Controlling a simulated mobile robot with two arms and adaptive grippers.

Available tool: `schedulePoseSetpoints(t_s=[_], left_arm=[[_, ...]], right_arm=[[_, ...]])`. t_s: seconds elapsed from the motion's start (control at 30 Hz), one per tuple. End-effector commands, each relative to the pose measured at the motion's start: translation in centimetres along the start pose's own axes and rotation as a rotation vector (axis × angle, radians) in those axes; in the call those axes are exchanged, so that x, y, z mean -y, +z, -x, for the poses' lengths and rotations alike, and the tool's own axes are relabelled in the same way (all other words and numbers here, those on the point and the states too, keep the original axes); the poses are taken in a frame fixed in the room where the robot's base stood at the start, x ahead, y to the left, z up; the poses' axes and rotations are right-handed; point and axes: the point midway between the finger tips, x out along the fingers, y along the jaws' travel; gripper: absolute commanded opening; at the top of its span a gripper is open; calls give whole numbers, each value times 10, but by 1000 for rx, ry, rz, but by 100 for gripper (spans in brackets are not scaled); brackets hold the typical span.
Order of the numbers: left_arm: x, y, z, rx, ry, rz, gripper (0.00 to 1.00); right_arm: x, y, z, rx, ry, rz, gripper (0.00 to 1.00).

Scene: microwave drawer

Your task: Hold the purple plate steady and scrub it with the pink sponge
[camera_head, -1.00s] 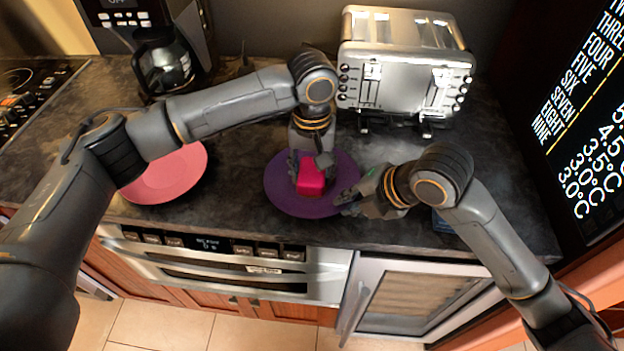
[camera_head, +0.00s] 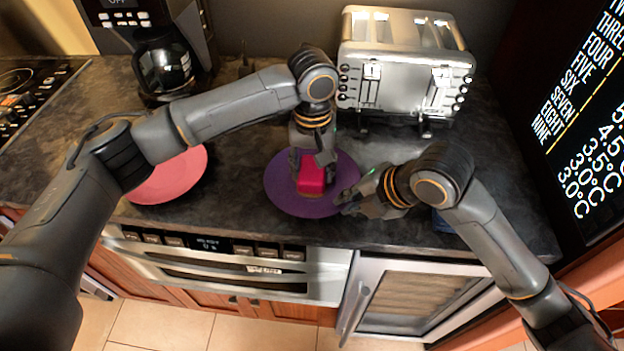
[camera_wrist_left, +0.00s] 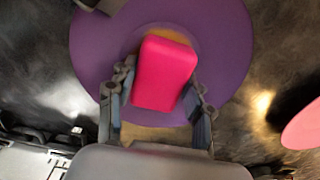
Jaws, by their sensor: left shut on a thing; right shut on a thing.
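The purple plate (camera_head: 283,194) lies flat on the dark counter in the head view, and it also fills much of the left wrist view (camera_wrist_left: 225,40). My left gripper (camera_head: 312,168) comes down over the plate and is shut on the pink sponge (camera_head: 311,180). In the left wrist view the sponge (camera_wrist_left: 164,72) sits between the two fingers, over the middle of the plate. My right gripper (camera_head: 352,200) is shut on the plate's right rim. Its fingertips are small here and partly merge with the rim.
A pink plate (camera_head: 170,180) lies to the left, partly behind my left arm. A silver toaster (camera_head: 405,65) stands behind the purple plate. A coffee maker (camera_head: 160,50) is at the back left.

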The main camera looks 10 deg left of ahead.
Motion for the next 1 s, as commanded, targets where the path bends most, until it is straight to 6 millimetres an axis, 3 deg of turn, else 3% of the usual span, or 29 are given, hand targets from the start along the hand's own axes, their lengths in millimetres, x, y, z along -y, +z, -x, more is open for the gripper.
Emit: schedulePoseSetpoints(t_s=[0.5, 1.0], left_arm=[[1, 16, 0, 0, -3, 1, 25], [2, -2, -3, -3, -3, 3, 25]], right_arm=[[1, -1, 0, -3, -1, 1, 0], [1, -1, 0, -3, -2, 2, 0]])
